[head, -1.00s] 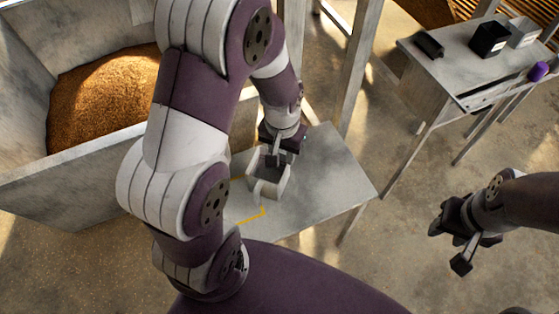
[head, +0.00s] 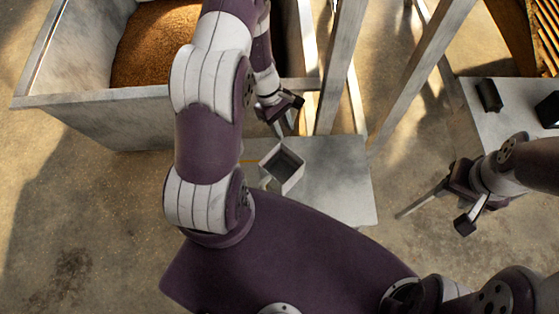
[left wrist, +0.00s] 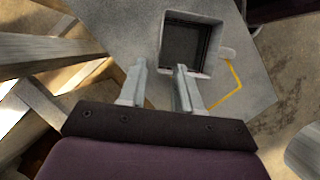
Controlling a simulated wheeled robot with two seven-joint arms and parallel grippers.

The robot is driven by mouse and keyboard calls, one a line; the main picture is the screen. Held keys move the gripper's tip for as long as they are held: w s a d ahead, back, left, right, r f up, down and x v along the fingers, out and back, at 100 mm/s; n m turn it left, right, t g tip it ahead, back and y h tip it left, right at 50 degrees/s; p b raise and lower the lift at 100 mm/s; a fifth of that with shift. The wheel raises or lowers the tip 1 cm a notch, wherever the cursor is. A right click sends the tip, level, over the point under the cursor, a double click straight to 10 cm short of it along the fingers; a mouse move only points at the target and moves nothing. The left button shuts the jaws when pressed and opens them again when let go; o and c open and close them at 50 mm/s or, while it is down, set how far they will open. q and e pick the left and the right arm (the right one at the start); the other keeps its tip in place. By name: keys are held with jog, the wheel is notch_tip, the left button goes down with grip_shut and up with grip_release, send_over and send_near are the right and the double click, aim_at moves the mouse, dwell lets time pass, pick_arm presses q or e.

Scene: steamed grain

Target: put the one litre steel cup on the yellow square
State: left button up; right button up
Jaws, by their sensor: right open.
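The steel cup (head: 283,168) is a square, open-topped box standing upright on a small grey table. It also shows in the left wrist view (left wrist: 188,42), with a small tab on its side. A yellow outline, the yellow square (left wrist: 239,80), shows beside the cup in the left wrist view; the cup and my fingers hide part of it, so I cannot tell how much of the cup is inside. My left gripper (head: 284,127) is at the cup's far side, its two fingers apart and empty (left wrist: 160,84). My right gripper (head: 432,214) is open and empty, off the table's right side.
The grey table (head: 345,185) has bare room right of the cup. A large metal bin (head: 130,110) of grain stands behind left. Upright metal posts (head: 343,65) rise behind the table. A second table (head: 485,120) with dark containers is at the right.

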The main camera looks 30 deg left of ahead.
pick_arm(q)
jog(key=b+x, duration=0.1)
jog(key=x, duration=1.1)
jog(key=shift+d+f, duration=0.25)
jog(key=shift+d, duration=0.05)
grip_shut()
dwell(0.8)
